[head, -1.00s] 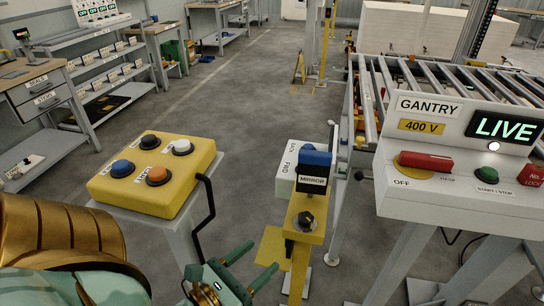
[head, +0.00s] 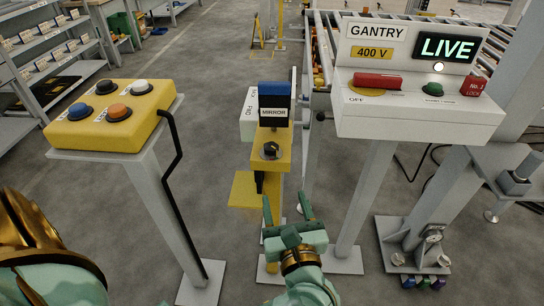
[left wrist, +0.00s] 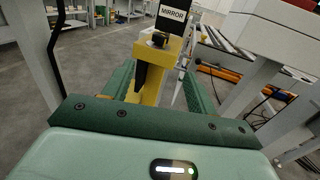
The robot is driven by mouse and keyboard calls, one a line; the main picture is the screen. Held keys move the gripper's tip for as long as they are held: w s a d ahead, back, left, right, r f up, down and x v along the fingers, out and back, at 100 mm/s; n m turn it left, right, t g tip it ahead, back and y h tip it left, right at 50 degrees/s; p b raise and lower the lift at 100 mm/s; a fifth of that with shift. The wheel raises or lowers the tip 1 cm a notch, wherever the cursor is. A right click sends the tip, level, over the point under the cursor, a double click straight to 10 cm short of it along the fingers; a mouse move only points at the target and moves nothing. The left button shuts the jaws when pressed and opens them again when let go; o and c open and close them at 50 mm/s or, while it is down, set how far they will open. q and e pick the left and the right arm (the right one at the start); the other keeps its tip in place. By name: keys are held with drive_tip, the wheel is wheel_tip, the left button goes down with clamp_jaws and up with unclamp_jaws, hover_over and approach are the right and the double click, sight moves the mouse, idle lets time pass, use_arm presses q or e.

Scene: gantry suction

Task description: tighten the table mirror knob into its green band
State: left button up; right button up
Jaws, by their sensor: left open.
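The dark mirror knob (head: 270,150) sits on the sloped top of a yellow post (head: 271,205), just below the blue-topped MIRROR sign (head: 274,104). The knob also shows in the left wrist view (left wrist: 158,40), beyond the fingertips. The green band around the knob is too small to make out. My left gripper (head: 286,205) is open and empty, below and in front of the knob, its fingers pointing toward the post. In the left wrist view, its green fingers (left wrist: 160,78) frame the yellow post. My right gripper is out of view.
A yellow button box (head: 112,118) on a grey stand is at the left, with a black bent rod (head: 173,155) beside it. The white GANTRY panel (head: 415,112), showing LIVE, stands close on the right. A yellow plate (head: 243,190) juts left from the post.

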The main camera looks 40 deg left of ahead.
sight(272, 154)
use_arm(q)
drive_tip(key=b+x, duration=0.3)
drive_tip(key=x, duration=1.2)
drive_tip(key=shift+w+f, duration=0.1)
drive_tip(key=shift+w+a, duration=0.2)
drive_tip(key=shift+a, duration=0.1)
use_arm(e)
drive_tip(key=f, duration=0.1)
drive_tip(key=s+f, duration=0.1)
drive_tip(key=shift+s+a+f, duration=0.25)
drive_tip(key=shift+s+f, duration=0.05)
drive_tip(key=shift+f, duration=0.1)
